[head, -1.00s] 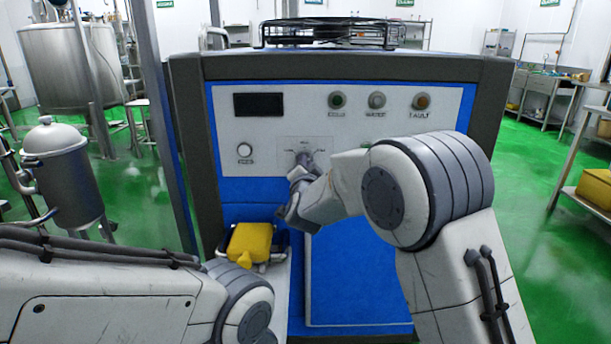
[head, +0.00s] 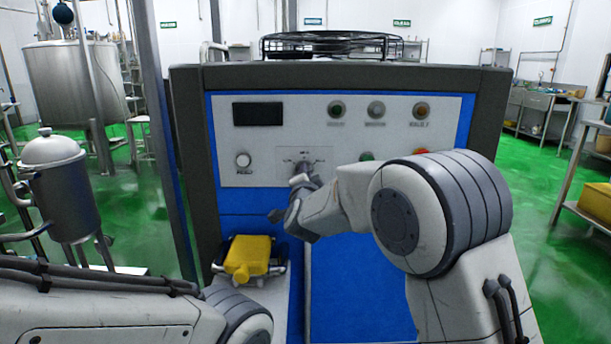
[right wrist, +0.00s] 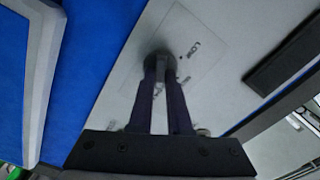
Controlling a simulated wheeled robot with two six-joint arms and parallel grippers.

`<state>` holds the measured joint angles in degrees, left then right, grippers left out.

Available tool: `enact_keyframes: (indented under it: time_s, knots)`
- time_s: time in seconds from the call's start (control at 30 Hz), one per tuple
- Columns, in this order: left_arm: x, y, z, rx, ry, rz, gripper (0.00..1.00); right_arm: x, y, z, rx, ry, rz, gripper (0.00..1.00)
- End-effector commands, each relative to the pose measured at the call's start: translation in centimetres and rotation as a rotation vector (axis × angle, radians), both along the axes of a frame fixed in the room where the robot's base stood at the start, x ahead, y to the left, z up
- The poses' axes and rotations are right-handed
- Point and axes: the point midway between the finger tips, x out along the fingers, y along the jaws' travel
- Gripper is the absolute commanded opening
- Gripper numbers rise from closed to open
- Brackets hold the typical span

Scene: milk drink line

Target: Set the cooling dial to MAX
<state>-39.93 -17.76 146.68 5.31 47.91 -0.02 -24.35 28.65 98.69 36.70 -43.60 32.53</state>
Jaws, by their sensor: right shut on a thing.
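The cooling dial (head: 302,166) is a small dark knob on a pale square plate, on the machine's white panel. My right gripper (head: 301,181) reaches it from below and hides much of it. In the right wrist view, both fingers of my right gripper (right wrist: 161,78) are shut on the dark round dial (right wrist: 160,55). The label LOW shows to the right of the dial there. The other labels are too blurred or hidden to read, and I cannot tell where the dial points. My left arm shows at the lower left, but its gripper is out of view.
The panel also has a dark display (head: 257,114), a white knob (head: 243,160) and a row of lamps (head: 376,110). Low and left of my right arm, a yellow container (head: 248,256) sits by the blue front. A steel vessel (head: 58,188) stands at left.

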Motion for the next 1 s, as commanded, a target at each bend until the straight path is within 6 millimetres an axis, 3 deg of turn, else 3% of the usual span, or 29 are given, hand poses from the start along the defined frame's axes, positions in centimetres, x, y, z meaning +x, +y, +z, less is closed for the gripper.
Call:
enact_keyframes:
  time_s: [0.03,0.1,0.47,0.57,1.0]
  knots:
    - [0.0,0.0,0.0,0.000,0.000,0.000,0.00,0.0,0.0,-0.1,0.002,0.003,-0.001,0.28]
    - [0.0,0.0,0.0,0.000,0.000,0.000,0.00,0.0,0.0,-0.1,0.002,0.002,0.000,0.46]
    - [0.0,0.0,0.0,0.000,0.000,0.000,0.00,-0.3,0.0,0.0,0.000,0.000,0.001,0.46]
    - [0.0,0.0,0.1,0.000,0.000,0.000,0.00,-1.4,0.0,0.1,0.000,0.000,0.001,0.46]
    - [0.0,0.0,0.6,0.000,0.000,0.000,0.00,-9.3,0.1,0.0,0.000,0.002,0.001,0.46]
